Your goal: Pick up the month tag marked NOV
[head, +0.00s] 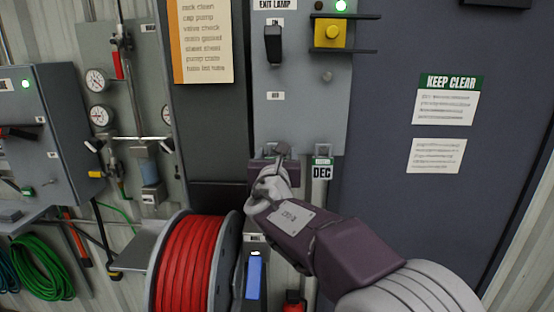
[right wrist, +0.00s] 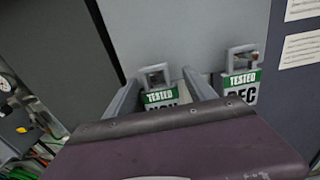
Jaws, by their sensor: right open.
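The month tag marked NOV (right wrist: 161,98) hangs by a grey loop in the right wrist view. It has a green TESTED band, and my gripper body hides most of its lettering. My right gripper (right wrist: 160,78) is open, with one finger on each side of this tag and no visible grip on it. In the head view my right gripper (head: 272,168) is in front of the panel's lower edge and hides the NOV tag. The DEC tag (right wrist: 241,86) hangs just to the right, and also shows in the head view (head: 322,171). My left gripper is out of view.
A red hose reel (head: 190,262) stands below left. A blue-handled item (head: 253,277) is below my gripper. A dark door with notices (head: 446,98) is at right.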

